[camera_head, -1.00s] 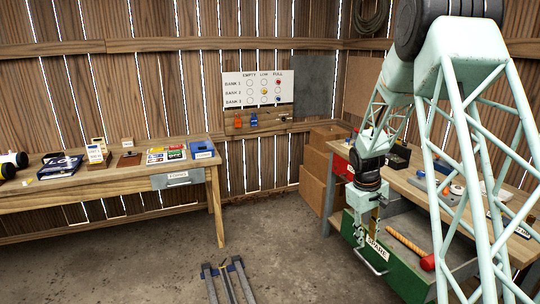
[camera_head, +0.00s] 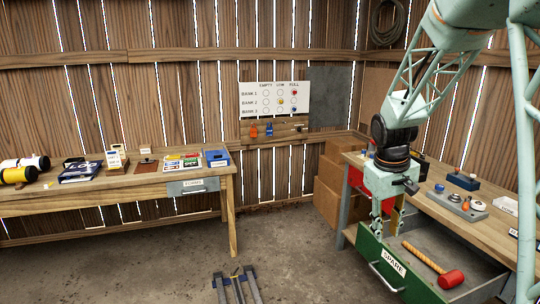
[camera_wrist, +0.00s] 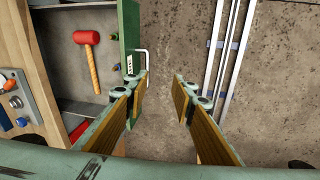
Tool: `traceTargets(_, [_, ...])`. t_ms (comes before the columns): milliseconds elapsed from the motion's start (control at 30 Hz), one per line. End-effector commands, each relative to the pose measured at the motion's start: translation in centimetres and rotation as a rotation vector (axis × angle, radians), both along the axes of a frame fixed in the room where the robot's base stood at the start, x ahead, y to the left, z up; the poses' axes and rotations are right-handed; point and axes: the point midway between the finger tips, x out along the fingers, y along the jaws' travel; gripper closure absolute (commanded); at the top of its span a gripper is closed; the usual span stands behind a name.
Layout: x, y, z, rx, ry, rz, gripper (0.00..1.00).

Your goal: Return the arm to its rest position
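My pale green arm (camera_head: 438,75) reaches down from the upper right in the head view. My gripper (camera_head: 377,229) hangs near the left end of the open green drawer marked SPARE (camera_head: 395,262). In the wrist view my gripper (camera_wrist: 158,82) has its two fingers spread apart with bare floor between them. The drawer's front and handle (camera_wrist: 142,62) lie just left of the fingers, and nothing is held. A red-headed mallet (camera_head: 450,279) with a wooden handle lies in the drawer; it also shows in the wrist view (camera_wrist: 87,38).
The right workbench (camera_head: 458,219) carries a grey control box (camera_head: 460,205) and small items. A left workbench (camera_head: 130,182) holds several items. The floor between the benches is mostly clear.

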Motion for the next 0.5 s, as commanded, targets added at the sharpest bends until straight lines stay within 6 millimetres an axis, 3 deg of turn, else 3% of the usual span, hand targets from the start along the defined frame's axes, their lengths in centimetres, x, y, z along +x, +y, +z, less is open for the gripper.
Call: traceTargets(500, [-6.9, 3.2, 7.2, 0.027, -0.050, -0.042, 0.76])
